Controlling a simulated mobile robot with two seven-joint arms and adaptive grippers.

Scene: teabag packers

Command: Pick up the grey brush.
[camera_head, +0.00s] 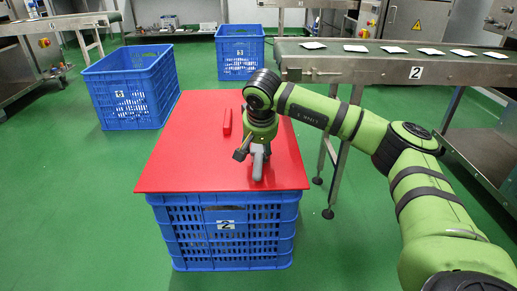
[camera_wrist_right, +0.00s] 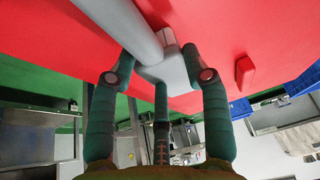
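The grey brush (camera_head: 258,166) is on the red board, partly hidden under my right gripper in the head view. In the right wrist view its smooth round handle (camera_wrist_right: 122,18) runs to the upper left from a blocky part (camera_wrist_right: 172,70). My right gripper (camera_wrist_right: 158,58) has its fingers around the blocky part, one on each side and one below. The side fingertips are very close to it; I cannot tell whether they press on it. In the head view this gripper (camera_head: 252,151) points down over the board. My left gripper is not in view.
The red board (camera_head: 180,165) lies on a blue crate (camera_head: 215,250). A red block (camera_head: 227,122) is left of my right gripper. Two more blue crates (camera_head: 110,112) (camera_head: 240,68) stand behind. A conveyor (camera_head: 375,68) with white packets is at the right.

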